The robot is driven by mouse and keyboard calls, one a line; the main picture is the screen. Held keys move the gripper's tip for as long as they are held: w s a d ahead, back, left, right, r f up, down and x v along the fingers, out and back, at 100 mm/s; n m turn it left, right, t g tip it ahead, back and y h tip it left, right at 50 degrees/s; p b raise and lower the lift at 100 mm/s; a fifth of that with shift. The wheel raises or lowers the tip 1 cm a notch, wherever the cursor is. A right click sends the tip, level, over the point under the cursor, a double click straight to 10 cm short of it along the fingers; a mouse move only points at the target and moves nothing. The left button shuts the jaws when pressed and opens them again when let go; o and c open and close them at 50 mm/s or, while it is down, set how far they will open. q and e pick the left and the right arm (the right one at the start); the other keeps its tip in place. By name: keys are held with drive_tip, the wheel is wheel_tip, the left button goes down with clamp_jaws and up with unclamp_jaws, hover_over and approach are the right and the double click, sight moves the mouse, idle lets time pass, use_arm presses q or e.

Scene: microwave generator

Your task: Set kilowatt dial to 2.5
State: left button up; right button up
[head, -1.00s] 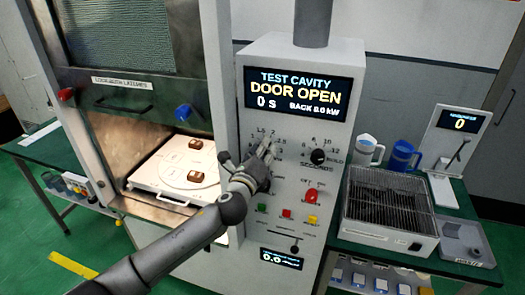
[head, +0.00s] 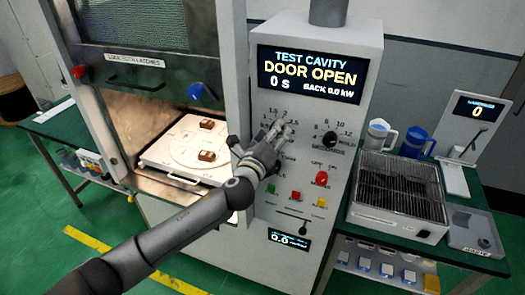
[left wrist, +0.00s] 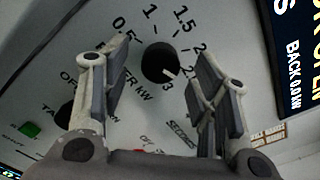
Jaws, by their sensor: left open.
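In the head view the left gripper (head: 277,130) is at the panel and hides the dial. My right gripper is not seen.
The seconds dial (head: 330,139) lies to the right. Green (head: 271,188), red and yellow buttons and a red switch (head: 321,179) sit below. The display (head: 309,74) reads DOOR OPEN, 0 s. The cavity with a white turntable tray (head: 160,151) stands open at left.

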use_arm(q)
drive_tip(key=v, duration=1)
drive_tip(key=shift+s, duration=0.1)
